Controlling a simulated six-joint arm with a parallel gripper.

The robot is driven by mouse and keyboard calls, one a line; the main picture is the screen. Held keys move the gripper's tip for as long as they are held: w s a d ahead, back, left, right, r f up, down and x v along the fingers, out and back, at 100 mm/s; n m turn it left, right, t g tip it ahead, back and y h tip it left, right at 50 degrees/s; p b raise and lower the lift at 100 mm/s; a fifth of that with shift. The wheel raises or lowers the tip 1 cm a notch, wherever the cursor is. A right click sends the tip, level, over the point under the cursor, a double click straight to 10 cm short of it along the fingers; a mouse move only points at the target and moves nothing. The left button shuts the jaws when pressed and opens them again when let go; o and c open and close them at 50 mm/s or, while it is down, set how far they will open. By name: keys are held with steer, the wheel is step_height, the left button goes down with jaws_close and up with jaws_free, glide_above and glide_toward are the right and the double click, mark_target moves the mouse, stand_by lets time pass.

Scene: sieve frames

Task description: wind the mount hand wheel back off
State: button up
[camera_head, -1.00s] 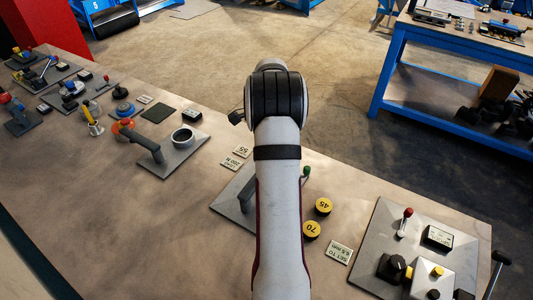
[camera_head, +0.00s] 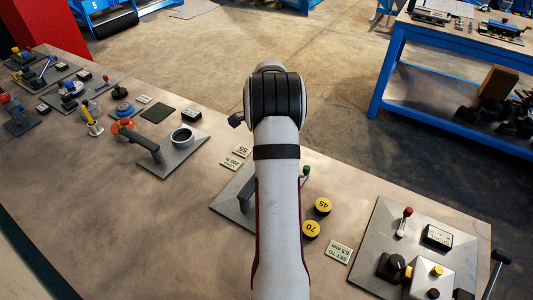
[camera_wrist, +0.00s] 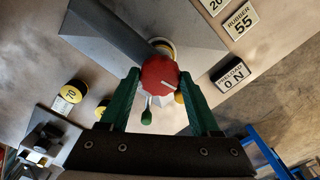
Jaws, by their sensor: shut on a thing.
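The mount hand wheel (camera_wrist: 160,74) is a red round knob with a pale line on its face, in the upper middle of the wrist view. It sits at the end of a dark arm over a grey plate (camera_wrist: 95,40). My gripper (camera_wrist: 159,80) has its two green fingers on either side of the wheel, shut on it. A pale part and a yellow ring show partly behind the wheel. In the head view my arm hides the gripper and the wheel; part of the grey plate (camera_head: 229,206) shows left of the arm.
A green-tipped lever (camera_wrist: 147,110) stands close to the wheel, between the fingers in the picture. A preload display (camera_wrist: 232,73) reads 0 N. Yellow discs marked 45 (camera_head: 323,206) and 70 (camera_head: 311,230) lie right of my arm. A control panel (camera_head: 385,225) lies farther right.

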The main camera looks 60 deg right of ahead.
steer(key=shift+n, duration=0.3)
steer(key=n, duration=2.1)
steer(key=shift+n, duration=0.4)
steer(key=o, duration=1.4)
steer(key=shift+s, duration=0.1)
